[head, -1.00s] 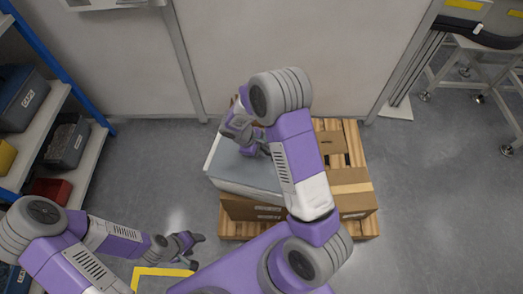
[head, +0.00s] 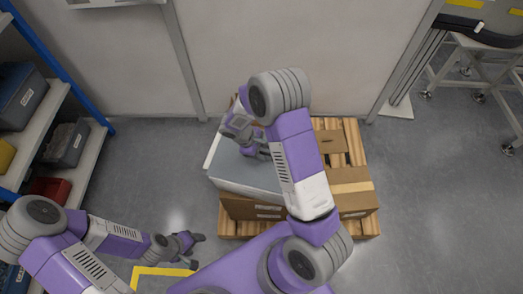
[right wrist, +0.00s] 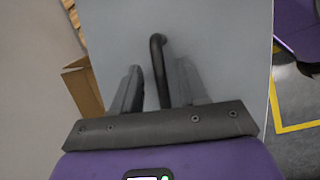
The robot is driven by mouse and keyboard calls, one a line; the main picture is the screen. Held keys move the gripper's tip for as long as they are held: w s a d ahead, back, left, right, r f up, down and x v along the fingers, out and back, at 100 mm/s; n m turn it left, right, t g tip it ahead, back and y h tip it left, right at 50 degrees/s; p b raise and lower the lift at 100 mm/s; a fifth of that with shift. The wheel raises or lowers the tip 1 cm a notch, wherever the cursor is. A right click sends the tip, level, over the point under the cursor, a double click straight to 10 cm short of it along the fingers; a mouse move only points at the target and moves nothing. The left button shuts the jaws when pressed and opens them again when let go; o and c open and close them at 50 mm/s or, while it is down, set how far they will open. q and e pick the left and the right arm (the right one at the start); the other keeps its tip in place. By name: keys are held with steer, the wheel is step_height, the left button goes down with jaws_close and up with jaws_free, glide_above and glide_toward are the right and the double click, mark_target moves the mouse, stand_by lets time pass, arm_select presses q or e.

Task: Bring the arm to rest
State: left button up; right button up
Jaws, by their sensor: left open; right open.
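My right gripper (head: 264,153) is low over a flat grey lidded box or panel (head: 232,172) in the head view. In the right wrist view its two fingers (right wrist: 157,92) stand apart on either side of a dark bent handle (right wrist: 157,65), over the same grey surface (right wrist: 215,50). I cannot tell whether either finger touches the handle. My left gripper (head: 197,250) is open and empty at the lower left, over the floor. My right forearm hides part of the grey surface and the boxes.
Cardboard boxes (head: 352,190) stand on a wooden pallet (head: 236,229) under and beside the grey surface. A shelf (head: 92,158) with bins is at the left. A wall is behind. A wheeled stand (head: 470,75) is at the upper right. Floor right of the pallet is clear.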

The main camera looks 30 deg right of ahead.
steer(key=p+v, duration=0.2)
steer(key=v, duration=0.5)
steer(key=shift+a+r, duration=0.2)
